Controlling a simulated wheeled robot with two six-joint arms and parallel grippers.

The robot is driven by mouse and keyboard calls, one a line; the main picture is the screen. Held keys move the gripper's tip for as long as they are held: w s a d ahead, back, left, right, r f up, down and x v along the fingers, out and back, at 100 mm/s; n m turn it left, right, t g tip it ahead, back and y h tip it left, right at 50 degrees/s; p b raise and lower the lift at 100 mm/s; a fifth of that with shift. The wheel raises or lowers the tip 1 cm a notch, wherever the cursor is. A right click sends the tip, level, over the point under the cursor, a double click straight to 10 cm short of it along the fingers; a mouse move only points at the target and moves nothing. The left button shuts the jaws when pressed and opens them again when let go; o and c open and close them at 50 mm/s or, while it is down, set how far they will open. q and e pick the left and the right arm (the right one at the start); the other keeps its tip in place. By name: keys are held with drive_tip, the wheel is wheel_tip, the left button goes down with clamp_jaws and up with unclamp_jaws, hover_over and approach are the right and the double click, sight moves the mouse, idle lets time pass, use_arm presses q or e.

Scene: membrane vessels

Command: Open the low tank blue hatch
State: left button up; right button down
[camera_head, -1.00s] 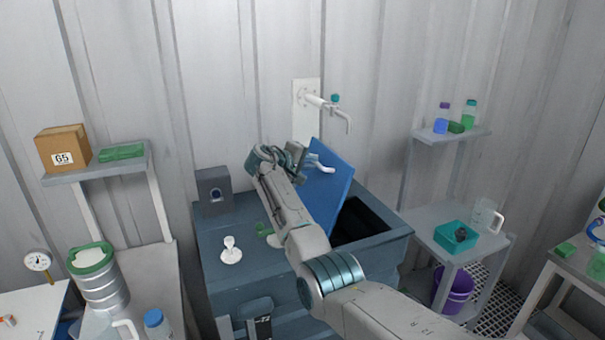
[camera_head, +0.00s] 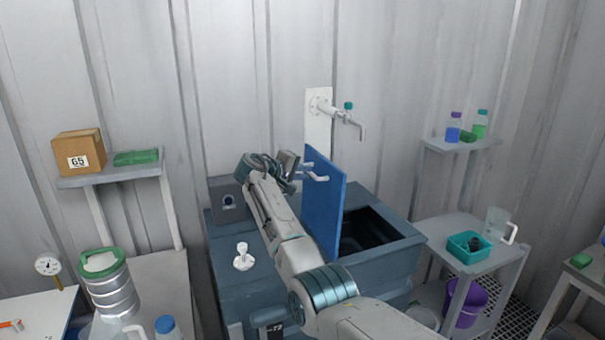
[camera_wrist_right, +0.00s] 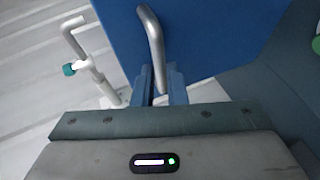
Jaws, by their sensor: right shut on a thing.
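The low tank (camera_head: 387,262) is a dark blue-grey box in the middle of the head view. Its blue hatch (camera_head: 325,207) stands nearly upright, and the dark opening (camera_head: 362,232) shows to its right. A pale curved handle (camera_head: 316,176) sits on the hatch; it also shows as a metal bar in the right wrist view (camera_wrist_right: 152,45). My right gripper (camera_head: 298,172) is at the hatch's upper left, its fingers (camera_wrist_right: 160,88) shut around the handle. The fingertips are partly hidden by the bar in the wrist view. My left gripper is not in view.
A white wall tap (camera_head: 346,117) stands above and behind the hatch. A white fitting (camera_head: 243,257) is on the tank's left top. A shelf with a teal bin (camera_head: 469,247) and a jug (camera_head: 497,226) stands at right, a steel canister (camera_head: 110,287) at left.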

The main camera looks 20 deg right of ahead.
drive_tip(key=c, duration=1.5)
unclamp_jaws()
drive_tip(key=shift+f, duration=0.4)
drive_tip(key=shift+o, duration=0.2)
drive_tip(key=shift+d, duration=0.15)
drive_tip(key=b+v, duration=0.4)
drive_tip(key=v, duration=0.6)
drive_tip(key=shift+a+r, duration=0.15)
drive_tip(key=shift+a, duration=0.2)
drive_tip(key=shift+s, duration=0.1)
